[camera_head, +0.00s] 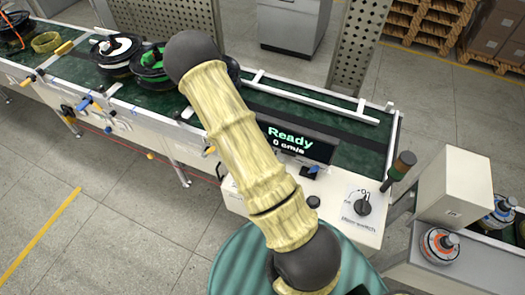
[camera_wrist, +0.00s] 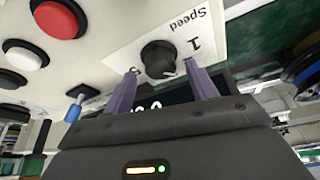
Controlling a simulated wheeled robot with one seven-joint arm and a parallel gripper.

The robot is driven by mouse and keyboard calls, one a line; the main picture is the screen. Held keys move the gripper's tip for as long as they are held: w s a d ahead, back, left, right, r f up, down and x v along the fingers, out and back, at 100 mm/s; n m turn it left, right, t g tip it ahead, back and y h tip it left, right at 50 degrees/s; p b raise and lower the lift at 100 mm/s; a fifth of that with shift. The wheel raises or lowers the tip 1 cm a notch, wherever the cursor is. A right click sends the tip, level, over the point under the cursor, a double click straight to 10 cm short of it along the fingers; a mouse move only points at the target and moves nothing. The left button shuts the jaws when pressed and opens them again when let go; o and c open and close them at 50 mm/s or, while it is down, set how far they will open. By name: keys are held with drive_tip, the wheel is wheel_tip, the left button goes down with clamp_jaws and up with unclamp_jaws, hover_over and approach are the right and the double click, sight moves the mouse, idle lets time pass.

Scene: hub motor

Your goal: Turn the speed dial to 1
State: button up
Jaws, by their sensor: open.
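The speed dial (camera_wrist: 159,58) is a black round knob on a white plate in the wrist view. The plate carries an upside-down "Speed" label (camera_wrist: 188,20), a "1" to the right of the knob and another mark, probably "0", to its lower left. My gripper (camera_wrist: 161,68) is open, with its two purple fingertips on either side of the knob's lower edge. Contact with the knob cannot be told. Which mark the knob points at is unclear. In the head view my arm hides the dial. The display (camera_head: 292,143) reads "Ready" and "0 cm/s".
A red button (camera_wrist: 58,18), a white button (camera_wrist: 25,55) and a blue-tipped lever (camera_wrist: 73,108) are left of the plate. In the head view a main switch (camera_head: 363,205) sits right of my arm, near a stack light (camera_head: 399,170). The green conveyor (camera_head: 355,127) runs behind.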

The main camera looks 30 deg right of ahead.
drive_tip(key=shift+x, duration=1)
drive_tip(key=c, duration=1)
drive_tip(key=shift+n+b, duration=0.3)
drive_tip(key=n+b, duration=0.1)
drive_tip(key=n+t+b, duration=0.1)
drive_tip(key=n+b, duration=0.1)
drive_tip(key=shift+d+f+y+b, duration=0.1)
drive_tip(key=shift+f+y+b, duration=0.05)
drive_tip(key=shift+y+b, duration=0.15)
drive_tip(key=n+t+y+b, duration=0.1)
drive_tip(key=n+b, duration=0.2)
drive_tip(key=n, duration=0.1)
drive_tip(key=shift+s, duration=0.1)
drive_tip(key=shift+r+n, duration=0.25)
drive_tip(key=shift+n, duration=0.05)
